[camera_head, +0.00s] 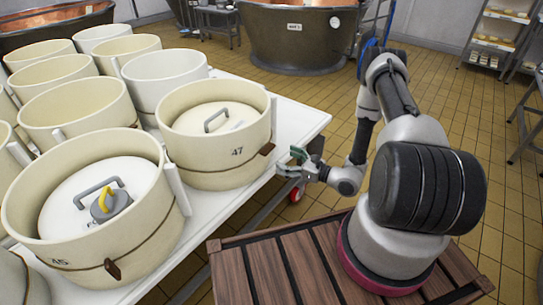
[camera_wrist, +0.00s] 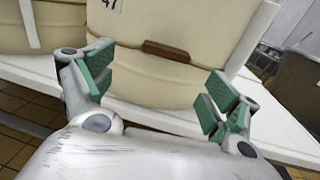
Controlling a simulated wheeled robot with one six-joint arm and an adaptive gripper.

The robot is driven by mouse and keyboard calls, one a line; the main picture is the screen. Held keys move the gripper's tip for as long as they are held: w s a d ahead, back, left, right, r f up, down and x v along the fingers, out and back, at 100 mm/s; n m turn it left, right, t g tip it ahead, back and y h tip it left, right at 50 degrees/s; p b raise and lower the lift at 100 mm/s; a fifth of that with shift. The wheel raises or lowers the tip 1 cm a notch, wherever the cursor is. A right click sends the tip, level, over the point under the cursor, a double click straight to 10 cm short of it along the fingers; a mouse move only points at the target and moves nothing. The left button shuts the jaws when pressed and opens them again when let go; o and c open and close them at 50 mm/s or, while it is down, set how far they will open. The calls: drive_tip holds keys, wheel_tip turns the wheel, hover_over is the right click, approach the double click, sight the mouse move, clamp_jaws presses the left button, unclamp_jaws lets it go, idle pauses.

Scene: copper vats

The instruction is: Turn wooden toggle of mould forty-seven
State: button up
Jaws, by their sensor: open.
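Mould 47 (camera_head: 215,140) is a cream round mould with a grey-handled lid, standing near the right edge of the white table. Its brown wooden toggle (camera_head: 267,149) sits on a cord at its right side. In the wrist view the toggle (camera_wrist: 166,51) lies roughly level, against the wall of mould 47 (camera_wrist: 150,25). My gripper (camera_head: 298,162) is beside the table edge, to the right of the mould. In the wrist view its green-padded fingers (camera_wrist: 160,85) are spread wide, with the toggle ahead between them, apart from both.
The white table (camera_head: 301,121) holds several more cream moulds. Mould 45 (camera_head: 90,215) stands nearer, with its own toggle, a handled lid and a yellow-and-grey object on top. Large copper vats (camera_head: 293,40) stand behind. Tiled floor (camera_head: 445,100) is open beyond my arm.

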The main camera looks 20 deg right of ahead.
sight(271, 151)
drive_tip(key=x, duration=0.8)
drive_tip(key=shift+w+d+r, duration=0.3)
drive_tip(key=shift+r, duration=0.05)
drive_tip(key=c, duration=1)
